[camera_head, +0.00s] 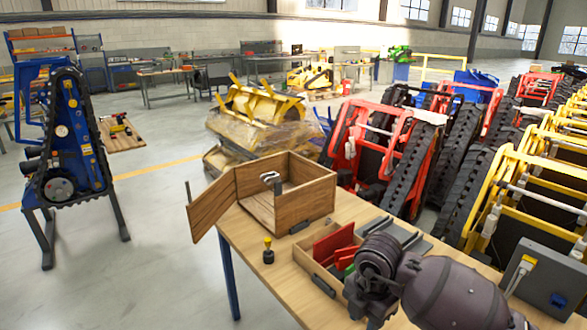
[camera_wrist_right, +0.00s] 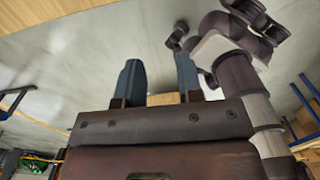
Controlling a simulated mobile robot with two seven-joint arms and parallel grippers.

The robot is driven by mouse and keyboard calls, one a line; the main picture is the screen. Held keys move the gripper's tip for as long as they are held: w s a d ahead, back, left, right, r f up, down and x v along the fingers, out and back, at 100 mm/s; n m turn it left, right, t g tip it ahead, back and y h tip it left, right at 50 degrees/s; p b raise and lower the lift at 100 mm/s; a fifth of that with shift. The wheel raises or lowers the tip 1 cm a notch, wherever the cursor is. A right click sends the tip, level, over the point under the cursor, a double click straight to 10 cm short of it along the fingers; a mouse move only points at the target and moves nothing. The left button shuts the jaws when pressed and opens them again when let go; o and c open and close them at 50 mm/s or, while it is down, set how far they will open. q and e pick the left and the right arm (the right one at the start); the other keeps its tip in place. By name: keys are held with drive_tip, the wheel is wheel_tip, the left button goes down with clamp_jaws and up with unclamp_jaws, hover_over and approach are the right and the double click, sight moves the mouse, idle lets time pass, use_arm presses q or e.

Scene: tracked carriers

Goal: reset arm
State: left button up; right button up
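My right arm (camera_head: 440,290) reaches in from the lower right of the head view, over the near right part of the wooden table (camera_head: 245,240). Its fingers are hidden in that view. In the right wrist view my right gripper (camera_wrist_right: 158,65) shows two blue-grey fingers standing apart, with grey floor between their tips. A small tan patch (camera_wrist_right: 163,99) shows between the finger bases; I cannot tell what it is. No object is clearly held. My left gripper is in neither view.
Tracked machines (camera_head: 390,150) crowd the right. A blue tracked unit (camera_head: 75,150) stands left.

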drive_tip(key=a+r+n+y, duration=0.75)
drive_tip(key=a+y, duration=0.25)
drive_tip(key=a, duration=0.2)
wheel_tip(320, 180, up, 11)
drive_tip(key=w+a+m+t+y, duration=0.15)
drive_tip(key=t+y, duration=0.35)
drive_tip(key=y, duration=0.5)
drive_tip(key=w+d+f+m+t+h, duration=0.1)
drive_tip(key=d+f+m+t+h, duration=0.6)
drive_tip(key=m, duration=0.4)
drive_tip(key=w+d+f+m+t+h, duration=0.2)
drive_tip(key=d+f+m+t+h, duration=0.4)
drive_tip(key=d+m, duration=0.35)
drive_tip(key=s+d+f+m+g+h, duration=0.3)
drive_tip(key=s+d+f+m, duration=0.2)
drive_tip(key=s+f, duration=0.5)
drive_tip(key=s+d+f+m+g+h, duration=0.3)
drive_tip(key=s+d+f+m+h, duration=0.1)
drive_tip(key=s+f, duration=0.7)
drive_tip(key=shift+s+d+f+m, duration=0.15)
drive_tip(key=shift+s+d+m, duration=0.4)
drive_tip(key=shift+s, duration=0.05)
